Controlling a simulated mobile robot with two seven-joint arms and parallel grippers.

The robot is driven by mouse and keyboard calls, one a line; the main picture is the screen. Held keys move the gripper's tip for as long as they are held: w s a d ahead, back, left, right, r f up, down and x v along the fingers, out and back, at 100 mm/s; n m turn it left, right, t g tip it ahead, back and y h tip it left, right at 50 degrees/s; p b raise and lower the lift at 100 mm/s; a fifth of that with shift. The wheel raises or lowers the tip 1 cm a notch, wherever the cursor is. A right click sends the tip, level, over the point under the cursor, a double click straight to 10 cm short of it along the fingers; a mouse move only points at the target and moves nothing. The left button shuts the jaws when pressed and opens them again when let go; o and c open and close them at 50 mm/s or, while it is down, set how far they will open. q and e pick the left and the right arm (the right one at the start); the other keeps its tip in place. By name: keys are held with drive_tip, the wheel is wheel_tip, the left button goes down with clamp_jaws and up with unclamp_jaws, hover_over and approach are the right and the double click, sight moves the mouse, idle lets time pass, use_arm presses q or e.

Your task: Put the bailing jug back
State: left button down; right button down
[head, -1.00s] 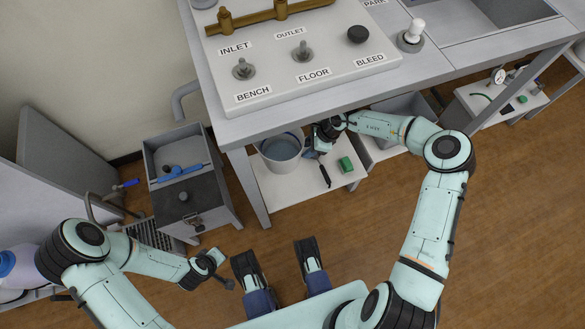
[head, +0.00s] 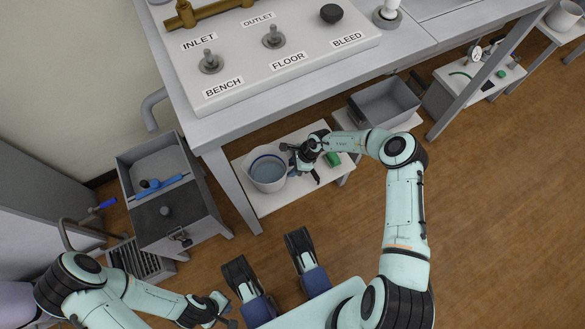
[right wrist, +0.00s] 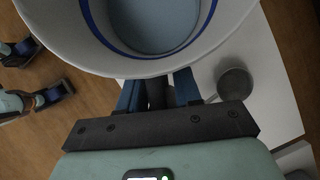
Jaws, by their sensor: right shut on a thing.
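The bailing jug (head: 267,172) is a pale round vessel with a blue line inside the rim and a grey-blue interior. It is over the low white shelf (head: 285,199) under the bench. In the right wrist view the jug (right wrist: 165,64) fills the top of the picture. My right gripper (head: 291,160) is at the jug's right side. In the right wrist view its fingers (right wrist: 158,92) are shut on a dark part at the jug's side, probably its handle. I cannot tell whether the jug's base touches the shelf. My left gripper (head: 222,308) is low at left, away from the jug; its opening is unclear.
A green block (head: 333,159) lies on the shelf behind my right gripper. A grey bin (head: 385,103) stands further right. The bench leg (head: 232,190) is close left of the jug, beside a grey cabinet (head: 172,213). The bench top overhangs behind. Open floor lies at right.

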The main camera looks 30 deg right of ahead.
use_arm(q)
drive_tip(key=shift+s+f, duration=0.1)
drive_tip(key=shift+s, duration=0.25)
use_arm(e)
drive_tip(key=shift+w+f, duration=0.1)
drive_tip(key=shift+f, duration=0.45)
drive_tip(key=c, duration=0.8)
unclamp_jaws()
drive_tip(key=shift+d+r, duration=0.15)
drive_tip(key=shift+r, duration=0.2)
use_arm(q)
drive_tip(key=w+r+t+p, duration=0.2)
drive_tip(key=w+r+p, duration=0.1)
drive_tip(key=w, duration=0.4)
drive_tip(key=shift+d+r+m+p, duration=0.3)
drive_tip(key=shift+d+r, duration=0.1)
drive_tip(key=shift+r, duration=0.15)
use_arm(e)
drive_tip(key=v, duration=1.1)
drive_tip(key=shift+r, duration=0.2)
